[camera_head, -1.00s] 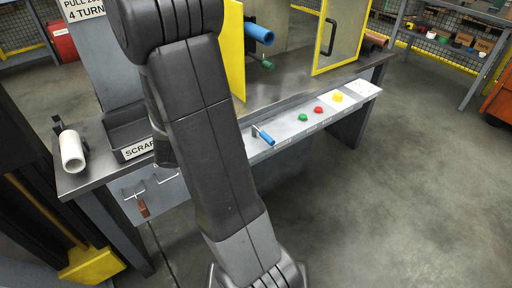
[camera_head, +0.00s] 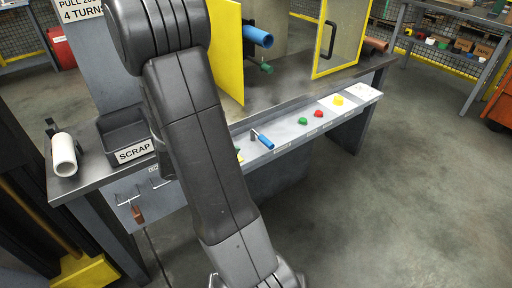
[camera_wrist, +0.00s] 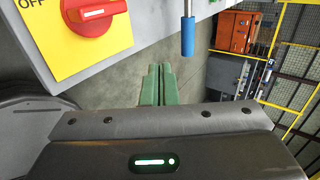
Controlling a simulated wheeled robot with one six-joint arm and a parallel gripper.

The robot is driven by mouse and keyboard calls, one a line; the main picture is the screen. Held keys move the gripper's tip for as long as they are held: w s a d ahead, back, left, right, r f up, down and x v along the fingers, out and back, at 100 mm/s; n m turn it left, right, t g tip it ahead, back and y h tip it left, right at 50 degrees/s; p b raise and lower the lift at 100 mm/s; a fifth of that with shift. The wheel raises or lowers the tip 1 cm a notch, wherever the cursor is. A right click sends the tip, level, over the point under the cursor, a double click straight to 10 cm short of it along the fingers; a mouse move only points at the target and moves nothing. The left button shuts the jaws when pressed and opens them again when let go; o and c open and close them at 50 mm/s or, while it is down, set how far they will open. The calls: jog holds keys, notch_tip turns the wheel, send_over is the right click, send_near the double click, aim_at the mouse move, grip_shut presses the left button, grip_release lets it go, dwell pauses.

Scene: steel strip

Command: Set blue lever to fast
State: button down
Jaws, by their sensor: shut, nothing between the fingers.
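The blue lever (camera_head: 265,142) has a blue grip on a metal stem and sits on the grey front panel of the bench (camera_head: 290,128) in the head view. In the wrist view the blue lever (camera_wrist: 188,36) hangs from the panel edge, ahead and a little right of my fingers. My gripper (camera_wrist: 158,68) shows green fingers that are shut and empty, apart from the lever. In the head view my gripper is out of sight and my arm covers the panel left of the lever. I cannot read a fast marking.
In the wrist view a red rotary knob (camera_wrist: 96,14) on a yellow plate marked OFF is at upper left. Along the panel are a green button (camera_head: 302,121), a red button (camera_head: 318,114) and a yellow knob (camera_head: 338,100). A scrap tray (camera_head: 134,152) stands left. Floor in front is clear.

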jog(key=b+x, duration=0.1)
jog(key=x, duration=0.5)
jog(key=shift+d+f+b, duration=0.15)
jog(key=shift+f+b, duration=0.1)
jog(key=shift+b, duration=0.15)
jog(key=shift+w+d+r, duration=0.25)
jog(key=shift+w+d, duration=0.5)
jog(key=shift+d, duration=0.15)
jog(key=shift+w+d+r, duration=0.25)
jog(key=shift+w+d, duration=0.25)
jog(key=shift+d, duration=0.2)
jog(key=shift+d+b, duration=0.15)
jog(key=shift+b, duration=0.2)
